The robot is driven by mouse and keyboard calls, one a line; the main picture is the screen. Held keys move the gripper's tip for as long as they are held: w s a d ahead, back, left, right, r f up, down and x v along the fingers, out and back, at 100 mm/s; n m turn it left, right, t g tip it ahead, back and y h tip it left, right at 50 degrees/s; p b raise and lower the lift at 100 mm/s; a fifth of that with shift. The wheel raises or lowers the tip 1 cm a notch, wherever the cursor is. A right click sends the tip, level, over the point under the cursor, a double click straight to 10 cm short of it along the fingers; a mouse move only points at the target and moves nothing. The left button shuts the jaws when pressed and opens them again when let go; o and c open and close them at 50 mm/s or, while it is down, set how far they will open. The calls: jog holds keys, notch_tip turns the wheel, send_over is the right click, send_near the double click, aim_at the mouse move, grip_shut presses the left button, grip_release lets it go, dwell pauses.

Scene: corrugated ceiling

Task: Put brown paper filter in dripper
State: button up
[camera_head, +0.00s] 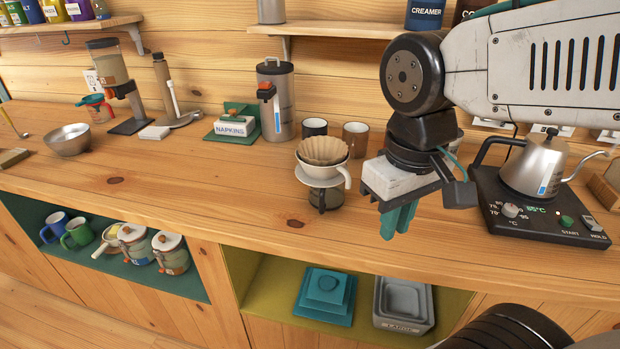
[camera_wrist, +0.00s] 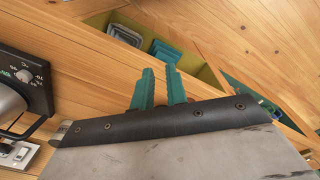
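The brown paper filter (camera_head: 323,150) sits in the white dripper (camera_head: 321,170), its fluted rim standing above the dripper's edge. The dripper rests on a dark glass server (camera_head: 326,198) near the counter's front edge. My gripper (camera_head: 398,222) is to the right of the dripper, apart from it, with its teal fingers pointing down over the counter's front. In the wrist view my gripper (camera_wrist: 159,70) shows a narrow gap between the fingers, with nothing in it. The filter and dripper do not show in the wrist view.
A kettle (camera_head: 535,165) stands on a black heating base (camera_head: 550,215) at right. Two cups (camera_head: 355,138) stand behind the dripper. A napkin box (camera_head: 231,127) and a grey canister (camera_head: 275,100) are to the left. The counter's front left is clear.

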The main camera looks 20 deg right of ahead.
aim_at(327, 165)
jog(key=w+a+n, duration=0.3)
jog(key=w+n, duration=0.1)
jog(key=w+a+n+h, duration=0.1)
jog(key=w+a+n, duration=0.3)
jog(key=w+n, duration=0.1)
jog(key=w+a+n+h, duration=0.1)
jog(key=w+a+n, duration=0.2)
jog(key=w+n, duration=0.2)
jog(key=shift+w+a, duration=0.2)
jog(key=shift+a, duration=0.2)
grip_shut()
jog(key=w+a+r+n+t, duration=0.1)
jog(key=w+a+r+n, duration=0.1)
jog(key=w+n, duration=0.4)
jog(key=w+d+f+n, duration=0.2)
jog(key=d+f, duration=0.4)
jog(key=f, duration=0.3)
jog(key=shift+d+f+h, duration=0.15)
jog(key=shift+f+h, duration=0.25)
jog(key=shift+w, duration=0.1)
